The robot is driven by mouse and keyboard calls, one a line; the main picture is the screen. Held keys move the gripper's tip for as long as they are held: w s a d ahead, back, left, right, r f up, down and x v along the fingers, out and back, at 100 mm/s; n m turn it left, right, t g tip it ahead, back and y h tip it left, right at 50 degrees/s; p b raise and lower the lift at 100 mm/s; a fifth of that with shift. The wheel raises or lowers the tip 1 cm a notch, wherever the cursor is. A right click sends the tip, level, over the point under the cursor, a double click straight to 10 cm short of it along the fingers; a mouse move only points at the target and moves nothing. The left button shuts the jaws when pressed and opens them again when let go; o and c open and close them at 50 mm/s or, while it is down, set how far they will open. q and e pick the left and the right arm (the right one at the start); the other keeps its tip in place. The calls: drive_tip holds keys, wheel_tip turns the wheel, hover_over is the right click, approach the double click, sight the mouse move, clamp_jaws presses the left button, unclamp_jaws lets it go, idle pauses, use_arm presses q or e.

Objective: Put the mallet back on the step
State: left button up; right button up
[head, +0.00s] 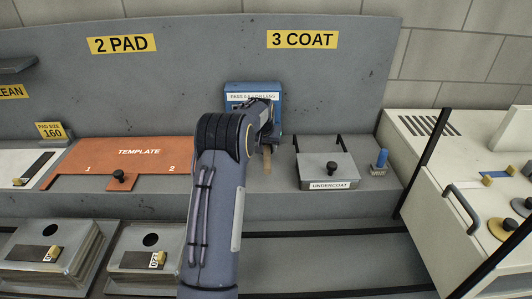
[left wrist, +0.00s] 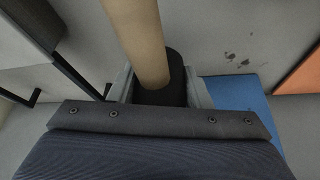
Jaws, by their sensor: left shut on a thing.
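The mallet shows in the head view as a short length of pale wooden handle (head: 267,163) pointing down over the grey step (head: 281,178). My left gripper (head: 266,140) hides the rest of it. In the left wrist view the round wooden handle (left wrist: 140,40) runs from the top edge to a black cylindrical part (left wrist: 160,88). That black part sits between the two grey fingers of my left gripper (left wrist: 160,92), which is shut on it. I cannot tell whether the mallet touches the step. My right gripper is not in view.
A blue labelled box (head: 252,90) stands close behind my left gripper. The undercoat tray (head: 327,170) with a black knob is to the right, and the orange template (head: 130,160) to the left. A blue brush (head: 380,161) stands farther right. Metal lidded pans (head: 90,250) sit lower left.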

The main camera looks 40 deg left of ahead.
sight(266, 152)
use_arm(q)
drive_tip(key=shift+f+b, duration=0.55)
drive_tip(key=shift+f, duration=0.8)
drive_tip(key=shift+f, duration=0.2)
drive_tip(key=o, duration=1)
drive_tip(key=shift+c, duration=0.2)
drive_tip(key=shift+r, duration=0.1)
